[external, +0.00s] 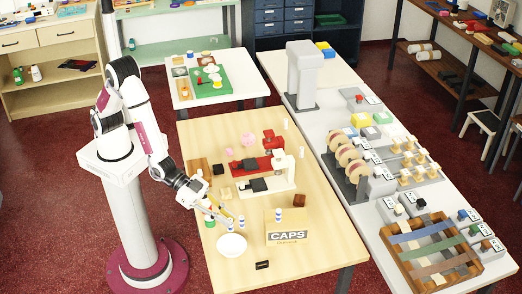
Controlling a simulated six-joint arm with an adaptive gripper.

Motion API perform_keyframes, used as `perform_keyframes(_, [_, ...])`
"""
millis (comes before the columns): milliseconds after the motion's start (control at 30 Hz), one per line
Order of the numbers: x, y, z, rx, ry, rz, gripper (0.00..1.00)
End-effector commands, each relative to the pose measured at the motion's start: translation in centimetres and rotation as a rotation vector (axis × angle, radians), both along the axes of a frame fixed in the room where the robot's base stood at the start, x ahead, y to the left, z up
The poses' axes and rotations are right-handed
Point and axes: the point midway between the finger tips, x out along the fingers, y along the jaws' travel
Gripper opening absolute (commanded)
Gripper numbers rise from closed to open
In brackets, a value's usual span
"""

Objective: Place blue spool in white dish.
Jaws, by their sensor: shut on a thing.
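The white dish (232,246) is a round, shallow bowl near the front left of the wooden table. My gripper (224,215) is low over the table, just behind the dish, and points down to the right. It is shut on a small blue-and-white piece that looks like the blue spool (229,225), close to the dish's back rim. Whether the spool touches the dish is too small to tell. Another blue-and-white piece (241,221) stands just right of it, and a similar one (278,214) is at the box marked CAPS.
The CAPS box (288,228) stands right of the dish. A green-based piece (210,222) is left of my gripper. A white machine (266,182) and a red one (262,158) stand farther back. A small black block (262,265) lies in front. The table's right front is clear.

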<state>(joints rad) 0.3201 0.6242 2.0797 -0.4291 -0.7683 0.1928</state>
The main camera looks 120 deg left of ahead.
Motion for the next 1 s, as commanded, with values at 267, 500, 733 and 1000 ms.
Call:
perform_keyframes(267, [0.0, 0.0, -0.1, -0.001, 0.0, 0.001, 0.03])
perform_keyframes(500, [0.0, 0.1, -1.7, 0.0, 0.002, 0.002, 0.03])
perform_keyframes(733, [0.0, 0.0, -4.5, 0.001, 0.002, 0.002, 0.03])
perform_keyframes(1000, [0.0, 0.0, -6.2, -0.001, -0.001, 0.003, 0.03])
